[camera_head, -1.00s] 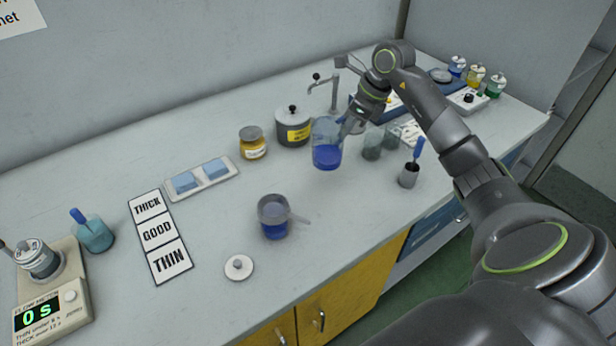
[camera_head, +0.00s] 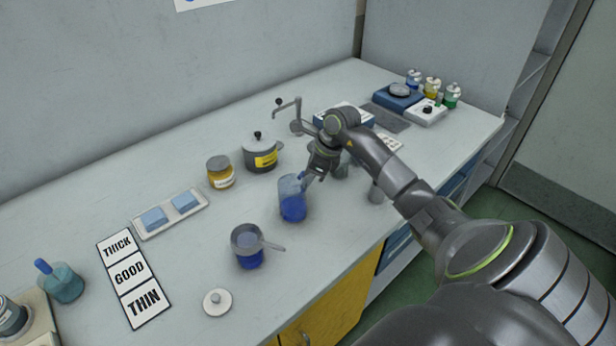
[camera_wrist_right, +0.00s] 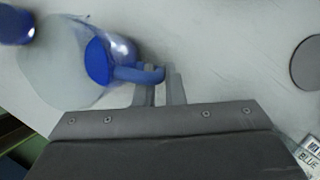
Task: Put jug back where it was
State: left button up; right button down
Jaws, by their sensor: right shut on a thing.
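The clear jug (camera_head: 292,204) with blue liquid stands upright in the middle of the counter area in the head view. My right gripper (camera_head: 313,174) is shut on its blue handle, on the jug's right side. In the right wrist view the jug (camera_wrist_right: 80,62) is at the upper left, and its handle reaches between the fingers of my right gripper (camera_wrist_right: 159,82). I cannot tell whether the jug's base touches the counter. My left gripper is not in view.
A cup with blue liquid (camera_head: 249,252) and a handle stands front-left of the jug. A pot (camera_head: 261,155) and an amber jar (camera_head: 220,174) stand behind it. A white lid (camera_head: 217,302) lies near the front edge. Clear vessels are partly hidden behind my right arm.

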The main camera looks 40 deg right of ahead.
jog(key=shift+f, duration=0.1)
jog(key=c, duration=1.5)
grip_release()
jog(key=shift+r, duration=0.25)
jog(key=shift+d+r, duration=0.2)
jog(key=shift+r, duration=0.1)
jog(key=b+v, duration=0.2)
jog(key=v, duration=0.9)
jog(key=shift+s+r, duration=0.1)
jog(key=shift+s, duration=0.1)
